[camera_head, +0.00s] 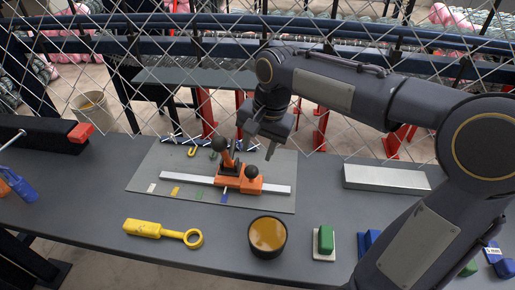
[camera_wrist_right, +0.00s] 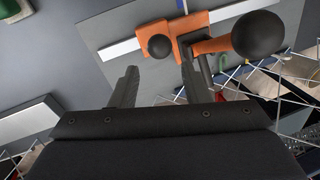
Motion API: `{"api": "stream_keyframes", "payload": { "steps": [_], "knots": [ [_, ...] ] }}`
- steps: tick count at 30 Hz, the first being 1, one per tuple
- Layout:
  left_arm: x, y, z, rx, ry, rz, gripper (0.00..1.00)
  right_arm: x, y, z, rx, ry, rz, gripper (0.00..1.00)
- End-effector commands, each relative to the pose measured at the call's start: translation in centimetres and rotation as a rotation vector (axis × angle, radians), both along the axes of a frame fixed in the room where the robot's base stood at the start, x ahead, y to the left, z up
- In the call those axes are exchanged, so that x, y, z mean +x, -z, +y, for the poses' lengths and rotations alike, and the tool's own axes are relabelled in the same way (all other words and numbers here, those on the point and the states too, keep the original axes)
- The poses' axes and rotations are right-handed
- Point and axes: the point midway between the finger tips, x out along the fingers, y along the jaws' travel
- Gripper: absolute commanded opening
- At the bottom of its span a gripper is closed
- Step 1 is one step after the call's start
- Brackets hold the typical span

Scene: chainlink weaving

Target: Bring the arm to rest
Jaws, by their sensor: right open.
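My right gripper (camera_head: 259,144) is open and empty. It hangs above the back right part of the grey plate, beside and slightly behind the orange device. In the right wrist view its two fingers (camera_wrist_right: 158,86) are spread apart with nothing between them. The orange device (camera_head: 240,178) has black ball knobs and sits on a silver bar (camera_head: 276,189) that lies across the grey plate (camera_head: 150,172). The device also shows in the right wrist view (camera_wrist_right: 208,44), ahead of the fingers. My left gripper is not in view.
On the table (camera_head: 90,225) are a yellow tool (camera_head: 150,229), a round amber-topped black container (camera_head: 267,235), a green block (camera_head: 326,239), and a silver bar (camera_head: 385,178). Chain-link mesh (camera_head: 200,45) rises along the back edge. Blue objects lie at both sides.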

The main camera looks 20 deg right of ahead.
Motion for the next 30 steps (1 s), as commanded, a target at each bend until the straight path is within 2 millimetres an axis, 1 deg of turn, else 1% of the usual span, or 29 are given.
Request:
{"api": "stream_keyframes", "payload": {
  "steps": [8,11,14,17,18,21,24,27,30],
  "knots": [
    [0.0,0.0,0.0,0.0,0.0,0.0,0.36,-0.1,0.0,0.0,0.0,-0.002,-0.002,0.42],
    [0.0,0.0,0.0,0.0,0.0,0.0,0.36,-1.2,-0.2,-0.4,0.003,-0.027,-0.02,0.42],
    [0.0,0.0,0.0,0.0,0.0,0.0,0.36,-4.0,-0.3,-1.2,0.012,-0.098,-0.071,0.42],
    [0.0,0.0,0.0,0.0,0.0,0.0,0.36,-8.1,0.1,-2.0,0.025,-0.201,-0.153,0.42],
    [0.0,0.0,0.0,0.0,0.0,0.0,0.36,-9.8,0.4,-2.2,0.027,-0.247,-0.191,0.42],
    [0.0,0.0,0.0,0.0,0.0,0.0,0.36,-13.7,1.8,-2.2,0.029,-0.35,-0.287,0.42],
    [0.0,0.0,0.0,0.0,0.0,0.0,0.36,-16.6,3.3,-1.7,0.023,-0.432,-0.374,0.42],
    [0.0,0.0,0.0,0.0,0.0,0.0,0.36,-18.5,4.7,-1.2,0.012,-0.492,-0.441,0.42],
    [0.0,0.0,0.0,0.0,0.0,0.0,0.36,-19.5,5.5,-0.8,0.004,-0.527,-0.479,0.42]
  ]
}}
